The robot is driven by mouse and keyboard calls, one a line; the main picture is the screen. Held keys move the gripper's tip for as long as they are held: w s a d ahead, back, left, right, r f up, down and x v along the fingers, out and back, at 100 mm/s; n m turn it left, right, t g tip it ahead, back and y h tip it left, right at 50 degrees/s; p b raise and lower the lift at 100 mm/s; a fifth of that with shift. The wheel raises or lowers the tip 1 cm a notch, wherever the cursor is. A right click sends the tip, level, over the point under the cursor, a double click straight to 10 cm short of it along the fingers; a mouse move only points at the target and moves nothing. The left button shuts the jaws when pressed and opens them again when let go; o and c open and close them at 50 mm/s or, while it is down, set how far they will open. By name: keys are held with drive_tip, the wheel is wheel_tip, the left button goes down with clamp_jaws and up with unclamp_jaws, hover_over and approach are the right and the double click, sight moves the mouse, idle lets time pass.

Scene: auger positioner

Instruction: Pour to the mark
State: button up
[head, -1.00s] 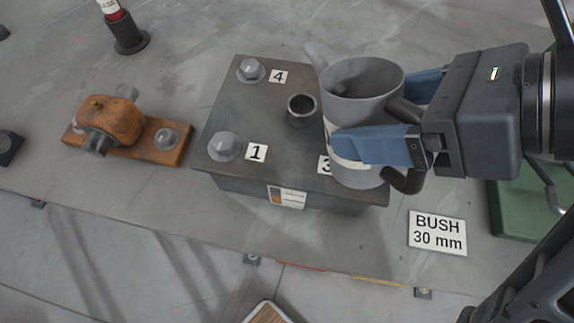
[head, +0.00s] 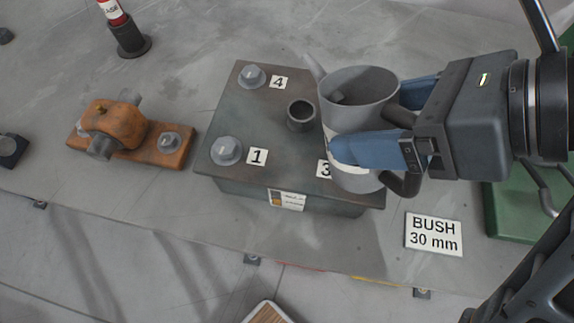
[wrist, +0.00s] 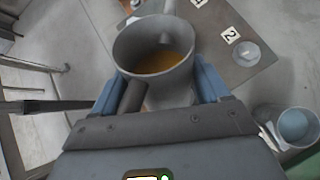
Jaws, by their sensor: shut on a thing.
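A grey jug (head: 358,88) with a spout at its upper left and a dark handle is in my gripper (head: 375,150). The blue fingers are shut around its body. The jug is nearly upright, over the right part of a dark metal gearbox block (head: 235,100). In the wrist view the jug (wrist: 125,45) holds amber liquid (wrist: 160,63). A short open filler neck (head: 301,115) stands on the block, left of the jug and apart from its spout. The inside of the neck is dark, and I see no mark in it.
Grey bolts with number plates 1 (head: 257,157) and 4 (head: 279,82) sit on the block; plate 3 is partly hidden. An orange bearing housing (head: 112,125) stands left. A "BUSH 30 mm" sign (head: 434,233) lies in front. A light-blue-topped cup (wrist: 292,125) is right in the wrist view.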

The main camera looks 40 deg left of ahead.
sight(392, 91)
drive_tip(key=shift+r+h+p, duration=0.4)
drive_tip(key=shift+p, duration=0.45)
idle(0.3)
drive_tip(key=shift+r, duration=0.15)
drive_tip(key=shift+a+r+m+g+h, duration=0.15)
drive_tip(key=shift+r+m+h, duration=0.05)
drive_tip(key=shift+r+h, duration=0.45)
drive_tip(key=shift+a+r+m+g+h, duration=0.2)
drive_tip(key=shift+r+h, duration=0.3)
drive_tip(key=shift+h, duration=0.25)
idle(2.9)
drive_tip(key=f+b, duration=0.1)
drive_tip(key=b, duration=0.3)
drive_tip(key=shift+w+d+f+y, duration=0.1)
drive_tip(key=shift+d+f+y, duration=0.05)
drive_tip(key=shift+f+y, duration=0.25)
drive_tip(key=f+y+b, duration=0.1)
drive_tip(key=b, duration=0.3)
drive_tip(key=shift+d+f+n+y+b, duration=0.1)
drive_tip(key=shift+d+n+y+b, duration=0.05)
drive_tip(key=shift+n+y+b, duration=0.2)
drive_tip(key=shift+r, duration=0.2)
